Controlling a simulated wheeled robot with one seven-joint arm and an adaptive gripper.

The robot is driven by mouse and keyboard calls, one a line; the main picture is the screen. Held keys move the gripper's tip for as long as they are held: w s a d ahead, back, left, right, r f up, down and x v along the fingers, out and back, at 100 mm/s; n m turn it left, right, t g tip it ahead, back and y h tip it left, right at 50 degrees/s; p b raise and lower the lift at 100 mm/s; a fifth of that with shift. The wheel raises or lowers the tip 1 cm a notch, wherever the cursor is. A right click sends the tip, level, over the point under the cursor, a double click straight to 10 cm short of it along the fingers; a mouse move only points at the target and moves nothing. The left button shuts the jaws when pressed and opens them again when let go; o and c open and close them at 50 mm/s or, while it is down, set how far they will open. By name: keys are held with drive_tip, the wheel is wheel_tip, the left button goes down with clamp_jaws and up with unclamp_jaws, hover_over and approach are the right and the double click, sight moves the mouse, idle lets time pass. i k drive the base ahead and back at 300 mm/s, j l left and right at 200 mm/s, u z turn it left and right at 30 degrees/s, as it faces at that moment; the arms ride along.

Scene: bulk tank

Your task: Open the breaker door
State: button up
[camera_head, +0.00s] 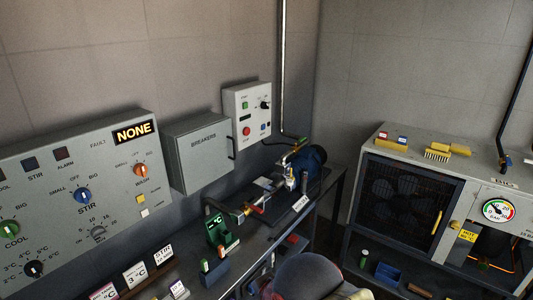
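The breaker box is a grey wall cabinet, and its door (197,158) is marked BREAKERS. The door looks closed flat against the box. A dark vertical handle (231,147) sits near the door's right edge. The inside of the box is hidden. My gripper cannot be made out in this view. A dark rounded shape (308,274) rises at the bottom edge; I cannot tell what it is.
A large control panel (70,215) lit NONE stands left of the box. A smaller switch box (249,117) is close on its right. Below, a bench (283,232) carries a pump (309,165), valves and a green device (220,232). A grey machine (410,148) stands at right.

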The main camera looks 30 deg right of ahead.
sight(205, 154)
drive_tip(key=z, duration=0.35)
drive_tip(key=i+z, duration=0.25)
drive_tip(key=i, duration=0.7)
